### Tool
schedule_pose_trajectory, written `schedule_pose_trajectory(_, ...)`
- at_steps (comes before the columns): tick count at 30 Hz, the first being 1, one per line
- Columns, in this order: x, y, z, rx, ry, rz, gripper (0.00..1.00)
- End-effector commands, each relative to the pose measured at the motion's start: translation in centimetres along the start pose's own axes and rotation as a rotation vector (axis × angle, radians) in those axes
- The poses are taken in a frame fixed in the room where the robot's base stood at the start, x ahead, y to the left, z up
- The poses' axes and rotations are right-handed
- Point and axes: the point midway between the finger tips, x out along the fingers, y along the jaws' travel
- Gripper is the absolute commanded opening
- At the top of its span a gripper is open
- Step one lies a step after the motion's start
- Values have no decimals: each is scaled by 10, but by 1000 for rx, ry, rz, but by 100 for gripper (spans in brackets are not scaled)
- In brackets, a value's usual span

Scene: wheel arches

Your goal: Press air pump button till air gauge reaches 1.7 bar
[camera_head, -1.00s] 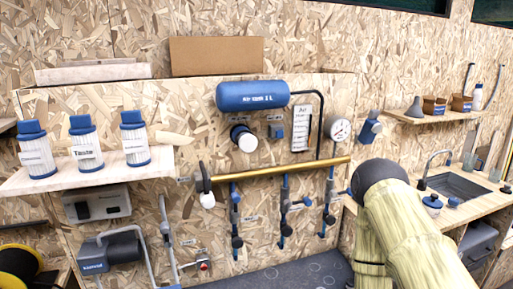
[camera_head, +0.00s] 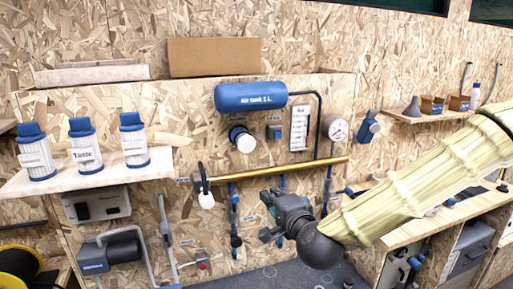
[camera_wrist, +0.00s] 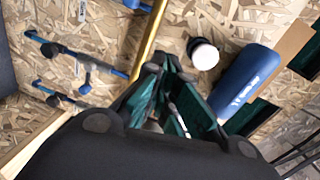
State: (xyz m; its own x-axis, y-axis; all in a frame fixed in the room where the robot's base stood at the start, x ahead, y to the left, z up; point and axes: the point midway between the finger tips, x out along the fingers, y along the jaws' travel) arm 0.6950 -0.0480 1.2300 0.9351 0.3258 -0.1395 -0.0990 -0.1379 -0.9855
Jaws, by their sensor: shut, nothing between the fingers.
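The air gauge (camera_head: 336,129) is a round white dial on the wooden wall, right of the blue air tank (camera_head: 250,97); its reading is too small to make out. A blue box (camera_head: 274,132) hangs under the tank; I cannot tell whether it is the air pump button. A small unit with a red part (camera_head: 203,265) sits low on the wall. My gripper (camera_head: 268,215) is in front of the wall, below the brass pipe (camera_head: 270,172). In the wrist view my gripper (camera_wrist: 165,88) points toward the wall, shut and empty, apparently touching nothing.
A white-capped round fitting (camera_head: 243,139) sticks out under the tank. Blue valve pipes (camera_head: 233,215) hang below the brass pipe. A shelf (camera_head: 100,178) with several white bottles is at left. A counter (camera_head: 400,228) lies at right, partly behind my arm.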

Motion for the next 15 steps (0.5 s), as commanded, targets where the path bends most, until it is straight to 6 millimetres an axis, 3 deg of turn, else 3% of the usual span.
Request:
schedule_pose_trajectory(1, -2, -25, -4, 29, 11, -43, 0)
schedule_pose_trajectory(3, -6, -50, -7, 61, 20, -88, 0)
schedule_pose_trajectory(6, -9, -72, -10, 90, 27, -127, 0)
schedule_pose_trajectory(15, -10, -79, -10, 101, 28, -141, 0)
